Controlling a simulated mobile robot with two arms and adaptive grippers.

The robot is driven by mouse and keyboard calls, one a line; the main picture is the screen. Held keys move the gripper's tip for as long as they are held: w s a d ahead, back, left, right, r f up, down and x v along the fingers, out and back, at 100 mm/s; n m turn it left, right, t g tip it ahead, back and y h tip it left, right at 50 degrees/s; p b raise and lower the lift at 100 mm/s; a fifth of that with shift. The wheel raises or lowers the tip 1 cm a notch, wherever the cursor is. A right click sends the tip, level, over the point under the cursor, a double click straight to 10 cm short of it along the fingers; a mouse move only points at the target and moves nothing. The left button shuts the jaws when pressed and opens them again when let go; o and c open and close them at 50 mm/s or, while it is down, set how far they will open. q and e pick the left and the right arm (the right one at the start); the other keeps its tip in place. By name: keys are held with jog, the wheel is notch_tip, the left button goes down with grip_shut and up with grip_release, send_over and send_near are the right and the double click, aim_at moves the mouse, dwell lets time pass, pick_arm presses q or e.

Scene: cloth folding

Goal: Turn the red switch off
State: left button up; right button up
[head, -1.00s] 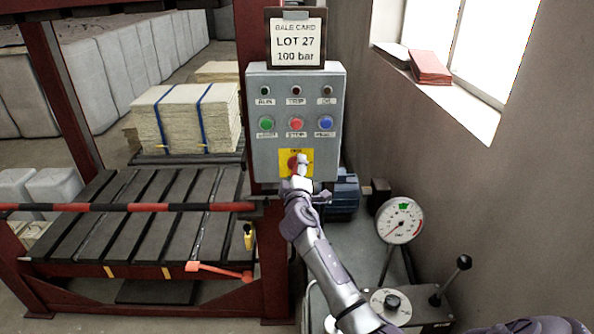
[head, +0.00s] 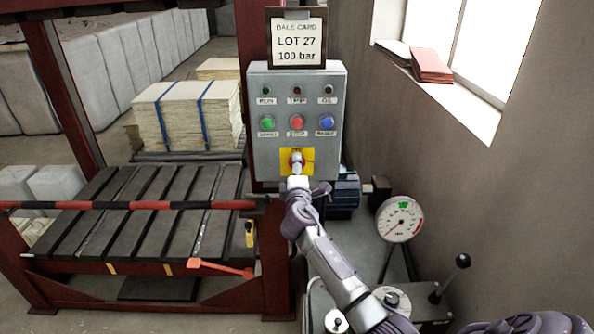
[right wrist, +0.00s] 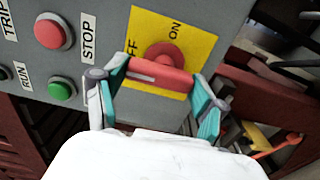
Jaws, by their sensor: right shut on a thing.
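The red switch (right wrist: 158,77) is a red rotary handle on a yellow plate (right wrist: 190,50) at the bottom of the grey control box. The plate has an ON mark and a partly hidden OFF mark. In the head view the yellow plate (head: 307,168) shows around my right gripper (head: 296,164), which covers most of the switch. In the right wrist view my right gripper (right wrist: 157,92) has its teal-lined fingers at the two ends of the red handle, shut on it. My left gripper is in no view.
The grey control box (head: 330,100) carries green, red and blue buttons just above the switch. A bale press with a striped bar (head: 130,205) stands left. A pressure gauge (head: 399,219) and a black-knobbed lever (head: 463,261) stand lower right, near the wall.

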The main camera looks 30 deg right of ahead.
jog(key=shift+f, duration=0.1)
jog(key=o, duration=1.1)
jog(key=shift+o, duration=0.2)
jog(key=v, duration=1.2)
jog(key=shift+d, duration=0.1)
